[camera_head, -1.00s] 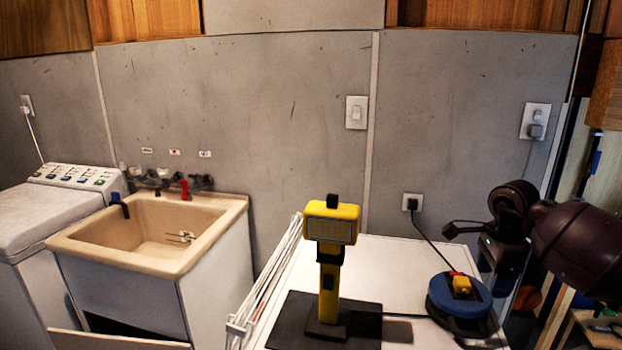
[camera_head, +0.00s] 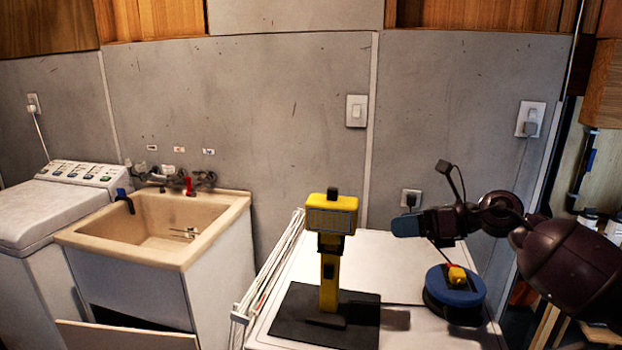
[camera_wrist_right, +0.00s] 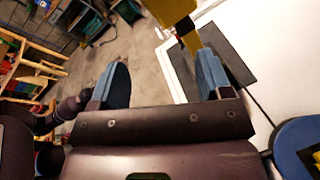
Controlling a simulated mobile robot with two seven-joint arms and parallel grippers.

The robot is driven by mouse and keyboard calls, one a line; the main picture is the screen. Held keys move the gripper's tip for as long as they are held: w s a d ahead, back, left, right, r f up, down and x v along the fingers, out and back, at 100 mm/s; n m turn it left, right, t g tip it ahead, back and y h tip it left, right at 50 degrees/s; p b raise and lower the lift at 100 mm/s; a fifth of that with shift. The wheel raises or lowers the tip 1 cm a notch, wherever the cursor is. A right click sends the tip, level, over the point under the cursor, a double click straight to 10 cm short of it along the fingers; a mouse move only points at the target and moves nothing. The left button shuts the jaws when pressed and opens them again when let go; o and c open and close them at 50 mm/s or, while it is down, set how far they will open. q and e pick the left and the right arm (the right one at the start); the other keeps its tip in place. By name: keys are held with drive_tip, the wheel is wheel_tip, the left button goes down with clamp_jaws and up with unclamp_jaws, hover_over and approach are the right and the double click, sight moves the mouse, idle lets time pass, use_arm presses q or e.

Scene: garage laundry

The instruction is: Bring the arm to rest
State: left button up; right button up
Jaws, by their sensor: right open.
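My right arm comes in from the right in the head view, and its gripper (camera_head: 408,225) hangs in the air above the white worktop, pointing left. In the right wrist view the gripper (camera_wrist_right: 160,85) has its two blue-padded fingers apart with nothing held between them. A yellow work lamp (camera_head: 331,215) stands upright on a dark mat (camera_head: 290,318), left of the gripper and apart from it. Part of the lamp also shows in the right wrist view (camera_wrist_right: 172,10), beyond the right-hand finger. My left gripper is not in view.
A blue round reel (camera_head: 437,296) with a yellow and red top sits on the worktop (camera_head: 405,262) below my right arm. A beige sink (camera_head: 110,240) and a white washing machine (camera_head: 40,215) stand to the left. A grey wall (camera_head: 260,110) rises behind.

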drive_tip(key=s+d+f+n+t+h, duration=0.2)
drive_tip(key=f+n, duration=0.5)
drive_tip(key=n, duration=0.4)
drive_tip(key=s+d+f+n+t+h, duration=0.2)
drive_tip(key=s+f+n+t+h, duration=0.2)
drive_tip(key=f+n, duration=0.3)
drive_tip(key=s+d+f+n+t+h, duration=0.2)
drive_tip(key=s+f+n+t+h, duration=0.2)
drive_tip(key=n, duration=1.3)
drive_tip(key=shift+s+d+f+t, duration=0.15)
drive_tip(key=shift+f+t, duration=0.15)
drive_tip(key=shift+f, duration=0.65)
drive_tip(key=shift+s+d+f+t, duration=0.1)
drive_tip(key=shift+f+t, duration=0.2)
drive_tip(key=shift+f, duration=0.65)
drive_tip(key=s+d+f+m+g+h, duration=0.1)
drive_tip(key=s+f+m+g, duration=0.1)
drive_tip(key=s+f, duration=0.7)
drive_tip(key=s+d+f+m+g+h, duration=0.1)
drive_tip(key=s+f+m+g+h, duration=0.1)
drive_tip(key=s+f+m, duration=0.3)
drive_tip(key=s+f+g, duration=0.1)
drive_tip(key=s+f, duration=0.3)
drive_tip(key=s, duration=0.6)
drive_tip(key=shift+d+g, duration=0.3)
drive_tip(key=shift+d, duration=0.1)
